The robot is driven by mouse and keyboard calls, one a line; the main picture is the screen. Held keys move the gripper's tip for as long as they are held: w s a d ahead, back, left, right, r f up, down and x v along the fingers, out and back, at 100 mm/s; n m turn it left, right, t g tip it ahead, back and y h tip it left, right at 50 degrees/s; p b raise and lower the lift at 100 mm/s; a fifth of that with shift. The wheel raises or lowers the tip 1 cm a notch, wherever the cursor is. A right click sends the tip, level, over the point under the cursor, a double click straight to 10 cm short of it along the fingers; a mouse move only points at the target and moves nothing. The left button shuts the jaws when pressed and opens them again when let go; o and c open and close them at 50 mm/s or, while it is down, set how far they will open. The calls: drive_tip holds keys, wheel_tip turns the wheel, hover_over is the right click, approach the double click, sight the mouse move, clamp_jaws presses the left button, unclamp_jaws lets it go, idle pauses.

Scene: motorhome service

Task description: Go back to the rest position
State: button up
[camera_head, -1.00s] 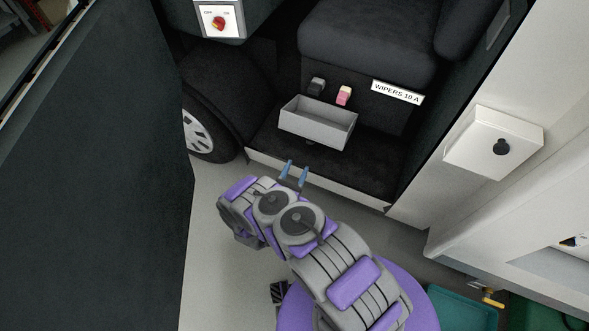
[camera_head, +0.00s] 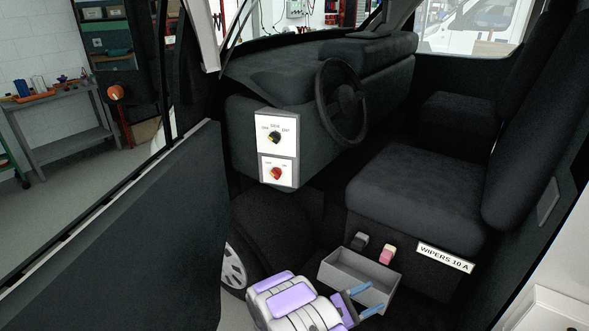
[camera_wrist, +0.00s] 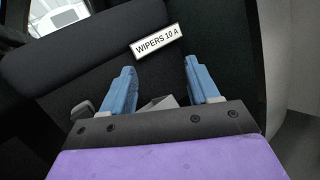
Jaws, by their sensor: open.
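My gripper (camera_head: 366,299) is at the bottom of the head view, with its blue fingers apart, in front of the open grey box below the seat. In the wrist view my gripper (camera_wrist: 166,88) shows two blue fingers spread wide with nothing held between them. The purple and grey arm reaches in from the bottom edge of the head view. The grey box (camera_head: 335,268) is partly hidden behind the fingers.
A black seat (camera_head: 415,195) stands above a "WIPERS 10 A" label (camera_head: 445,258), a pink fuse (camera_head: 387,254) and a black one (camera_head: 359,241). A panel with a red knob (camera_head: 277,173) is beside the steering wheel (camera_head: 341,102). The dark open door (camera_head: 120,240) bounds the left.

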drive_tip(key=s+d+r+m+g+y, duration=0.35)
drive_tip(key=s+r+m+g, duration=0.3)
drive_tip(key=s+r, duration=0.3)
drive_tip(key=s+d+r+m+g+y, duration=0.35)
drive_tip(key=s+r+m+g, duration=0.35)
drive_tip(key=s, duration=0.3)
drive_tip(key=s+a+r+m+t+y, duration=0.2)
drive_tip(key=s+a+r+y, duration=0.1)
drive_tip(key=s+a+y, duration=0.3)
drive_tip(key=s+a+r+m+t+y, duration=0.3)
drive_tip(key=s+a+y, duration=0.3)
drive_tip(key=s, duration=0.5)
drive_tip(key=a, duration=0.2)
drive_tip(key=shift+s+a+r, duration=0.25)
drive_tip(key=shift+a, duration=0.15)
